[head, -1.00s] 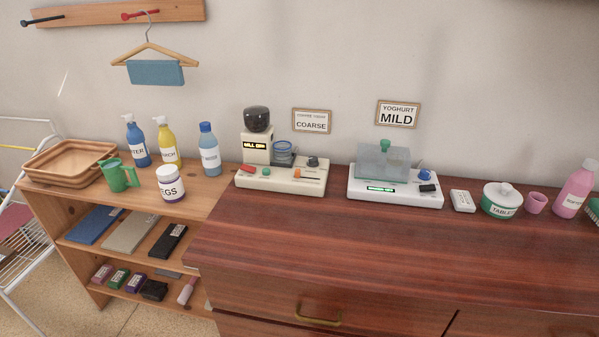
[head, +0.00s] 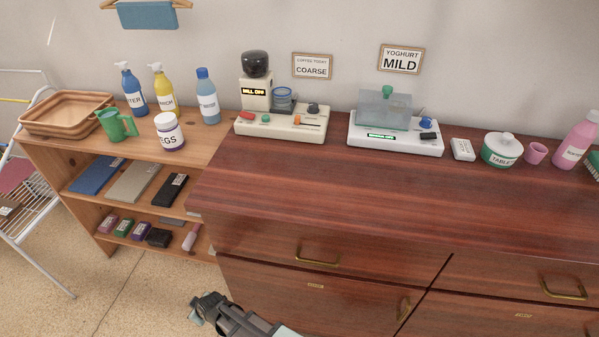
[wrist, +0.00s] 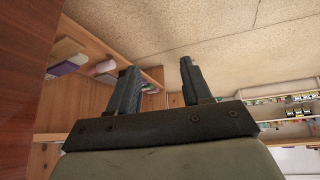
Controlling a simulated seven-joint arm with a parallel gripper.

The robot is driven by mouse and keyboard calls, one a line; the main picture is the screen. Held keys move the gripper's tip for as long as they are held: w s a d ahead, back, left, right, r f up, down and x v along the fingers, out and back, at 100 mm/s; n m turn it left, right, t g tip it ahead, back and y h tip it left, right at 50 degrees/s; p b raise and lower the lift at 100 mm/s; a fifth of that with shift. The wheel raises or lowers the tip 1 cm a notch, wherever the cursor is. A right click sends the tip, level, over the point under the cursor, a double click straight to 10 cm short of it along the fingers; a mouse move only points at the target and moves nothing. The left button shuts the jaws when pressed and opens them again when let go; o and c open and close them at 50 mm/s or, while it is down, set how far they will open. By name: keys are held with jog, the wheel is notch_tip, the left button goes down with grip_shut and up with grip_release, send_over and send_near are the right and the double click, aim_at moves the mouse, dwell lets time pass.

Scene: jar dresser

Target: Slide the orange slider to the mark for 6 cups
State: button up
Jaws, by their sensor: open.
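The orange slider (head: 297,120) is a small piece on the front right of the cream coffee mill (head: 283,131), which stands on the dresser top. Its scale marks are too small to read. The mill has a black hopper, a lit display that seems to read MILL OFF, a red control, a green button and a dark knob. My gripper (head: 203,306) is low in front of the dresser, well below and away from the mill. In the wrist view my gripper (wrist: 157,70) is open and empty, its two dark fingers apart.
A white yoghurt maker (head: 397,145) with a clear cover stands right of the mill. A small white box (head: 463,149) and a lidded jar (head: 502,150) are further right. The dresser top (head: 370,190) in front of them is clear. An open shelf (head: 150,160) with bottles stands left.

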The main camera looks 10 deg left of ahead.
jog(key=w+a+r+n+t+y, duration=0.1)
jog(key=w+a+r+n, duration=0.15)
jog(key=a+r, duration=0.65)
jog(key=w+a+r+n+t, duration=0.1)
jog(key=w+a+r+n, duration=0.15)
jog(key=a+r, duration=0.65)
jog(key=w+d+r+t, duration=0.1)
jog(key=w+r, duration=0.4)
jog(key=r, duration=0.3)
jog(key=w+d+r, duration=0.2)
jog(key=w+r, duration=0.3)
jog(key=r, duration=0.3)
jog(key=w+d+r+t, duration=0.1)
jog(key=w+r, duration=0.3)
jog(key=r, duration=0.4)
notch_tip(320, 180, up, 21)
jog(key=m+g+h, duration=0.2)
jog(key=g+h, duration=0.1)
jog(key=g, duration=0.3)
send_over(298, 116)
jog(key=d, duration=0.6)
jog(key=x, duration=1.4)
jog(key=shift+s+a+r, duration=0.1)
jog(key=shift+a+r, duration=0.05)
jog(key=shift+a, duration=0.1)
